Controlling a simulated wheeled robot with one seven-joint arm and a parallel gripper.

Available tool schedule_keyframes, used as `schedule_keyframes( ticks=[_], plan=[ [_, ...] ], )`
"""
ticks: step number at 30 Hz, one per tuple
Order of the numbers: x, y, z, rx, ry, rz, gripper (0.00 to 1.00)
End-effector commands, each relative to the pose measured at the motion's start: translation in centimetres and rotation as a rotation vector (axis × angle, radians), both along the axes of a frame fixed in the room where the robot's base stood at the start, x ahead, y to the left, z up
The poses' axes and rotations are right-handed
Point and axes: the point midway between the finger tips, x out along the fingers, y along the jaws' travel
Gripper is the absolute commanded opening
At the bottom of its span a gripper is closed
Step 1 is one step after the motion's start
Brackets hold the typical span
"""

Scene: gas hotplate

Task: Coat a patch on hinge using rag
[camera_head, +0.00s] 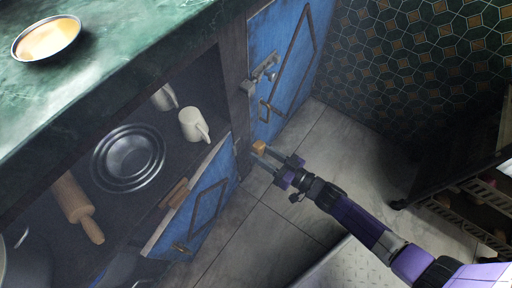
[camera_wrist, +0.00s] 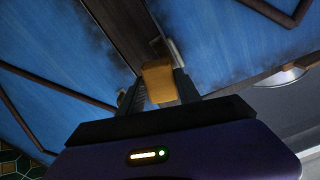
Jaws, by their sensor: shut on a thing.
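My gripper (camera_head: 271,160) is shut on the rag (camera_head: 259,148), a small orange-tan block between the fingertips. The rag also shows in the wrist view (camera_wrist: 160,83). My gripper is low, in front of the blue cabinet's dark upright post, at the lower edge of the upper blue door. In the wrist view a small metal fitting, apparently the hinge (camera_wrist: 175,51), lies just beyond the rag at the edge of the post. I cannot tell whether the rag touches it. No coated patch can be made out.
A green counter (camera_head: 130,75) carries a bowl (camera_head: 46,39). The open shelf below holds a dark pan (camera_head: 128,158), a white mug (camera_head: 193,125) and a rolling pin (camera_head: 76,205). Blue doors (camera_head: 287,60) flank the post. A dark rack (camera_head: 460,185) stands right; tiled floor (camera_head: 300,205) lies between.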

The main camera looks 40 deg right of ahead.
Motion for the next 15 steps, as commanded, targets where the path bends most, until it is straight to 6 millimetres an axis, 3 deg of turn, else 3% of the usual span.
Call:
schedule_keyframes(
  ticks=[6,15],
  plan=[
    [-1.4,-0.5,0.1,0.001,-0.001,0.0,0.08],
    [-1.5,-0.5,0.0,0.0,-0.001,0.0,0.08]
  ],
)
